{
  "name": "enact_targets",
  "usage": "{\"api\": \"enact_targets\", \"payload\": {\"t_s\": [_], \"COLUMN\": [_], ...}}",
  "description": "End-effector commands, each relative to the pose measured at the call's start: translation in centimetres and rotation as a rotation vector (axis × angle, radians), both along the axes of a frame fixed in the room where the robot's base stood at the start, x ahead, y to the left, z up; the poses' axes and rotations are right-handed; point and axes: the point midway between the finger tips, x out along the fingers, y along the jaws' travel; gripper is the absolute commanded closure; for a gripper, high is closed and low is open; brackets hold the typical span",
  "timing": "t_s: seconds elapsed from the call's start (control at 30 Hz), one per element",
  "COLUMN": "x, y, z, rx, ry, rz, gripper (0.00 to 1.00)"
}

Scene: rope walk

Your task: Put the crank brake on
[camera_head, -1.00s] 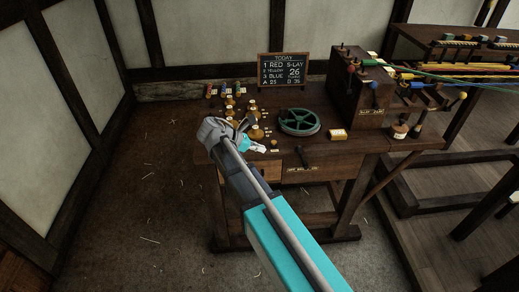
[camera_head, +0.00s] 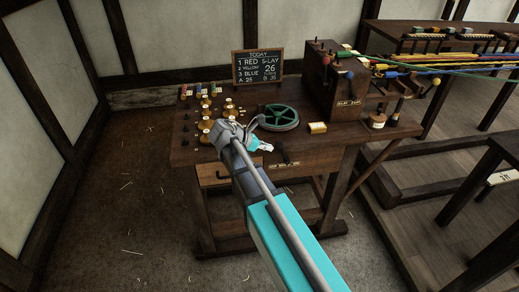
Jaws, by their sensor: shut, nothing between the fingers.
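A green spoked wheel (camera_head: 279,117) lies on the wooden bench. A dark lever (camera_head: 286,155) with a black handle sits at the bench's front edge; I cannot tell for sure whether it is the crank brake. Another black-knobbed lever (camera_head: 395,110) stands at the bench's right end, by a round wooden base. My gripper (camera_head: 266,147) is shut and empty. In the picture it is just left of the front lever and below the wheel. My arm hides part of the bench front, and I cannot tell whether the gripper touches anything.
Several brass weights (camera_head: 205,115) stand on the bench's left side. A chalkboard (camera_head: 257,66) stands behind the wheel. A dark wooden box (camera_head: 334,85) with coloured knobs stands at the right.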

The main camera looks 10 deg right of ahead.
Motion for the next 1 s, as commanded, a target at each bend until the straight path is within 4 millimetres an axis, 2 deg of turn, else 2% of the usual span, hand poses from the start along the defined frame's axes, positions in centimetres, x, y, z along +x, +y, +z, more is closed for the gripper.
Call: {"api": "enact_targets", "payload": {"t_s": [0.23,0.43,0.77,1.0], "x": [0.1,0.2,0.1,0.0], "y": [-0.5,0.0,-1.0,-2.5], "z": [0.1,0.1,0.3,0.7], "rx": [0.000,0.000,0.014,0.056], "ry": [0.000,0.000,0.000,0.001], "rz": [0.001,0.001,-0.004,-0.020], "gripper": [1.00,1.00,1.00,1.00]}}
